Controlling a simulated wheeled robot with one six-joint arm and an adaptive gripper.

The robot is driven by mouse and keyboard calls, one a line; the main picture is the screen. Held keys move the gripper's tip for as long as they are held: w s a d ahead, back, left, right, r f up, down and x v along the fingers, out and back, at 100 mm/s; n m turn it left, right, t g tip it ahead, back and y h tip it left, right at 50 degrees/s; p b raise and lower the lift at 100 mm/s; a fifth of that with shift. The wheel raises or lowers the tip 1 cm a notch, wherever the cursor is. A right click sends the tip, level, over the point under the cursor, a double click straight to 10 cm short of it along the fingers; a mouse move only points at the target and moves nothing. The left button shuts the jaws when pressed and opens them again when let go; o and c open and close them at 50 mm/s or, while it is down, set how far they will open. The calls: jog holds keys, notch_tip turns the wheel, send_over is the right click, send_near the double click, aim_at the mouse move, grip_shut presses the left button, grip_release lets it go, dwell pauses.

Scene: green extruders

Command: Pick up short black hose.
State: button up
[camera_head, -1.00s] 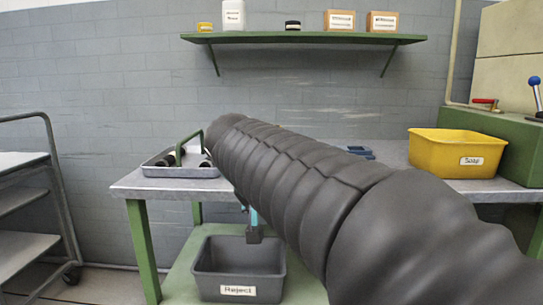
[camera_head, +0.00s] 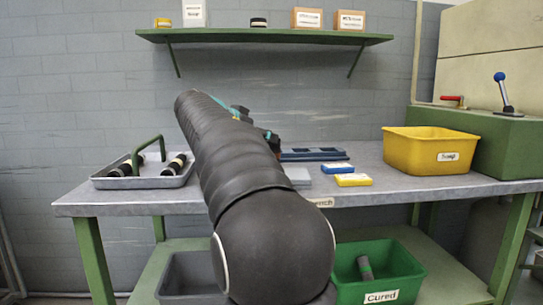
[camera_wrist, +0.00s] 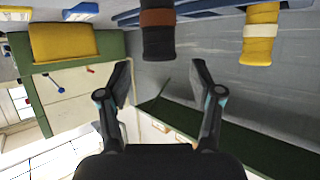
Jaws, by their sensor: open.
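Two short dark hoses with pale bands, the left one (camera_head: 125,167) and the right one (camera_head: 175,164), lie in a grey metal tray (camera_head: 140,183) with a green handle at the bench's left. The wrist view shows a dark hose with a brown band (camera_wrist: 157,40) and a yellowish piece with a white band (camera_wrist: 261,35) at the top.
A yellow bin (camera_head: 430,154) stands at the bench's right beside a green machine (camera_head: 480,138). Blue and yellow blocks (camera_head: 353,180) and a blue fixture (camera_head: 314,154) lie mid-bench. Below are a grey bin (camera_head: 190,275) and a green Cured bin (camera_head: 400,272) holding a dark cylinder (camera_head: 365,268).

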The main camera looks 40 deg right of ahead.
aim_at(279, 143)
jog(key=shift+p+x, duration=0.35)
jog(key=shift+x, duration=3.7)
grip_shut()
jog(key=shift+r, duration=0.15)
jog(key=shift+r, duration=0.55)
jog(key=s+d+r+p, duration=0.3)
jog(key=s+d+r, duration=0.2)
jog(key=d+r, duration=0.4)
jog(key=shift+d+r, duration=0.35)
jog(key=shift+d, duration=0.45)
